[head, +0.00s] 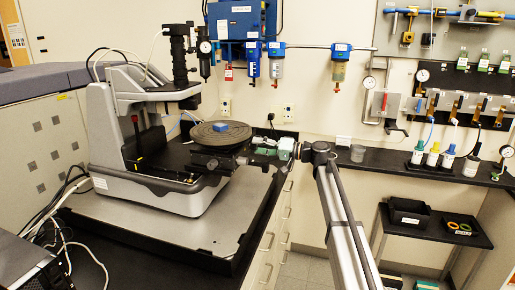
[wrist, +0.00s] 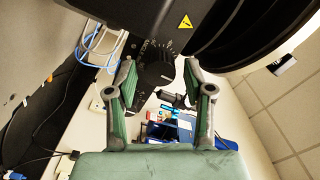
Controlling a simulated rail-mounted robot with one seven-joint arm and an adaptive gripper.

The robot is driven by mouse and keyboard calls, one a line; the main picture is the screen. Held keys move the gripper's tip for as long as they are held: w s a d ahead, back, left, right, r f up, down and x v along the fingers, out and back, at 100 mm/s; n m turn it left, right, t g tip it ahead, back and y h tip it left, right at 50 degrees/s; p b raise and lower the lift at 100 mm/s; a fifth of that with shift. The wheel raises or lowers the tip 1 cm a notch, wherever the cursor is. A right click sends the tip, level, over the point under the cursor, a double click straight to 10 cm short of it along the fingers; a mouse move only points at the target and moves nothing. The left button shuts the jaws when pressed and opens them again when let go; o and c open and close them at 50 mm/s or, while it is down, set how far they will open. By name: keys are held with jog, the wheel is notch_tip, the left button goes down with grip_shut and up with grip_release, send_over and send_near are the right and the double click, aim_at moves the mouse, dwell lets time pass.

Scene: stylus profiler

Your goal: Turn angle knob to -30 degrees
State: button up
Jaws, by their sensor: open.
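The stylus profiler (head: 122,110) stands at the left in the head view, with a round dark stage (head: 205,135). In the wrist view, a round black knob (wrist: 155,74) with fine pale marks beside it sits on a dark plate under the stage. I take it to be the angle knob; its angle cannot be read. My gripper (wrist: 159,66) is open, with its two green-padded fingers on either side of the knob and visible gaps between. In the head view my gripper (head: 277,148) is small, just right of the stage; the knob cannot be made out there.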

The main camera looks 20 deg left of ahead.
jog(key=shift+c, duration=0.3)
grip_shut()
jog(key=n+b, duration=0.9)
jog(key=b, duration=0.9)
jog(key=shift+o, duration=0.9)
grip_release()
jog(key=d, duration=0.8)
jog(key=shift+w+b, duration=0.45)
